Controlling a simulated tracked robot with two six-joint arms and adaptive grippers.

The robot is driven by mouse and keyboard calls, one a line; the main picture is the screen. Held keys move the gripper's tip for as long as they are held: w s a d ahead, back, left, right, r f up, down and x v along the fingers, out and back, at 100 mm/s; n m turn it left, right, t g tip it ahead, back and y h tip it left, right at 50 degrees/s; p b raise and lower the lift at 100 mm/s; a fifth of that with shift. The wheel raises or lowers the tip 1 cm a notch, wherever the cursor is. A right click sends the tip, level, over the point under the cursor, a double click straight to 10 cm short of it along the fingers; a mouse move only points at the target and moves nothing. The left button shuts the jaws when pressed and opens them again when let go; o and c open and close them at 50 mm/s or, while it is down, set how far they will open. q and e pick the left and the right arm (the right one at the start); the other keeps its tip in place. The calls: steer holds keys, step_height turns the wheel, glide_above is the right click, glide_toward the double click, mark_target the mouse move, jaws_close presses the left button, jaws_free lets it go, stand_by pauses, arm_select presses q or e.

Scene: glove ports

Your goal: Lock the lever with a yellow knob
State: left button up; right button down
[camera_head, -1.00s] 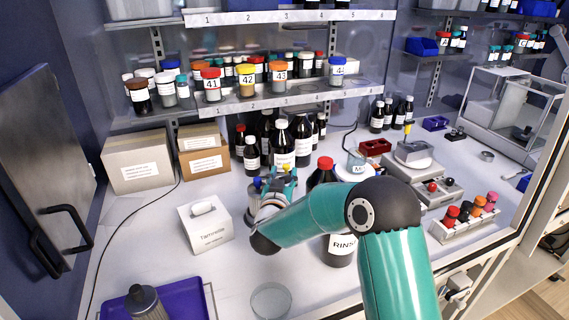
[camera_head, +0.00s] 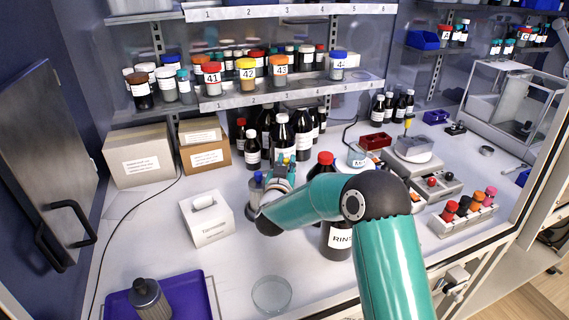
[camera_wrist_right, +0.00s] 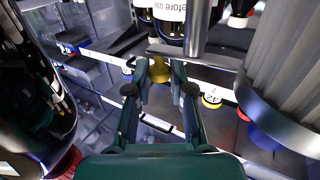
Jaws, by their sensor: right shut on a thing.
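The yellow knob (camera_wrist_right: 159,63) shows in the right wrist view between the two fingertips, at the end of a dark bar that meets a silver rod (camera_wrist_right: 197,28). My right gripper (camera_wrist_right: 160,76) is shut on this knob. In the head view, my right gripper (camera_head: 282,164) is at mid-table, in front of the dark bottles. A grey cylinder with a blue top (camera_head: 257,182) stands just left of it; its ribbed side (camera_wrist_right: 285,65) fills the right of the wrist view. In the head view, the gripper and arm hide most of the lever. My left gripper is not in view.
A white tissue box (camera_head: 207,217) stands left of the gripper. Dark bottles (camera_head: 302,130) stand close behind. A red-capped rinse bottle (camera_head: 325,160) is close on the right, partly behind my arm. A glass dish (camera_head: 271,294) and a purple tray (camera_head: 190,291) lie in front.

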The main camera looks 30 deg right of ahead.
steer(key=shift+w+d+f+n+t+y+b, duration=0.1)
steer(key=shift+n+t+y+b, duration=0.6)
steer(key=shift+b, duration=0.6)
steer(key=shift+w+d+f+n+t+y+b, duration=0.1)
steer(key=shift+n+t+y+b, duration=0.35)
steer(key=shift+y+b, duration=0.6)
steer(key=shift+w+r+n+b, duration=0.1)
steer(key=shift+r+n+b, duration=0.1)
steer(key=shift+n+b, duration=0.3)
steer(key=shift+a+t+y, duration=0.1)
steer(key=shift+t+y, duration=0.15)
steer(key=c, duration=1.1)
jaws_free()
steer(key=shift+o, duration=0.2)
steer(key=v, duration=1.2)
